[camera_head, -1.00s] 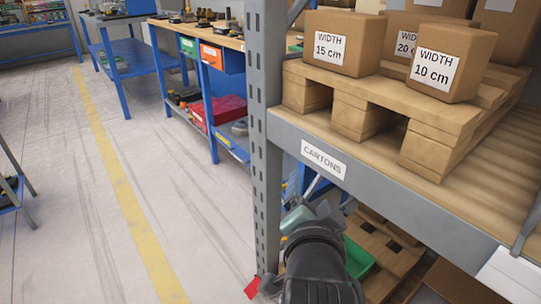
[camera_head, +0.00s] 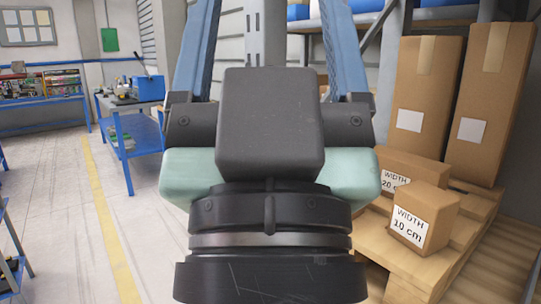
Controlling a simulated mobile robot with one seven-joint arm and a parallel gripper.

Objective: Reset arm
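My gripper (camera_head: 268,30) fills the middle of the head view, close to the camera. Its dark wrist and pale green body are below, and two blue fingers reach up past the top edge. The fingers stand wide apart, with nothing visible between them; their tips are out of frame. My wrist hides part of the shelf behind it.
Right of my gripper, a small carton (camera_head: 424,217) marked WIDTH 10 cm and a partly hidden 20 cm carton (camera_head: 415,168) sit on a wooden pallet (camera_head: 395,250). Tall cartons (camera_head: 426,90) stand behind. A blue workbench (camera_head: 135,135) and open floor with a yellow line (camera_head: 100,195) are left.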

